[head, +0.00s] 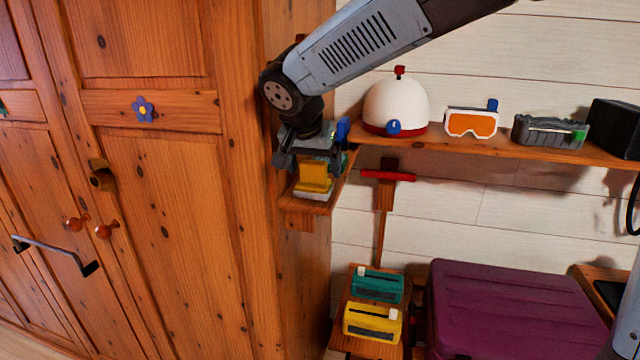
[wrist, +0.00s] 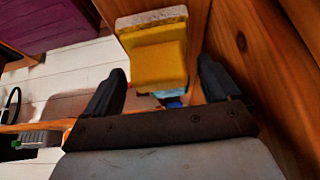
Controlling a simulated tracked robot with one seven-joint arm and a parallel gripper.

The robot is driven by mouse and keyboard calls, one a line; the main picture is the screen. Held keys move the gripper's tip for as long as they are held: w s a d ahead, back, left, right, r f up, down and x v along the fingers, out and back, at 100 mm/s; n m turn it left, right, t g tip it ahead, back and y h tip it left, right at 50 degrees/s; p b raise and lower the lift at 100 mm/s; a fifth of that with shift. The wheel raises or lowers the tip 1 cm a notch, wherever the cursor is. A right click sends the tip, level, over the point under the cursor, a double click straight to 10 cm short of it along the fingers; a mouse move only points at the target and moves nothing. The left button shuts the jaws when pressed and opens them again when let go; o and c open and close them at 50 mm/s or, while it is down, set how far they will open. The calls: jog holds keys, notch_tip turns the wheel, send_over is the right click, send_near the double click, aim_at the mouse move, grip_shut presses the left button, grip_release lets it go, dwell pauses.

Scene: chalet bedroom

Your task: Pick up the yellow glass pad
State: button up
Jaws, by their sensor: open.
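The yellow glass pad (head: 314,178) is a yellow block with a whitish strip at its base, on the end of the wooden shelf (head: 300,203) beside the wardrobe. In the wrist view the yellow pad (wrist: 158,66) lies ahead, between the lines of my two fingers. My gripper (head: 312,160) is open, just above and at the pad; it also shows in the wrist view (wrist: 160,82), with a dark finger on either side. I cannot tell whether a finger touches the pad. A light blue thing shows partly behind the pad in the wrist view.
The wooden wardrobe (head: 160,200) stands close on the left. A white helmet (head: 395,107), orange goggles (head: 472,123) and a grey tool-like item (head: 548,132) stand along the shelf to the right. Below are a purple case (head: 510,305) and green (head: 377,285) and yellow (head: 372,323) boxes.

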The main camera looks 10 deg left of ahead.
jog(key=shift+c, duration=0.3)
jog(key=c, duration=1.1)
jog(key=shift+r, duration=0.15)
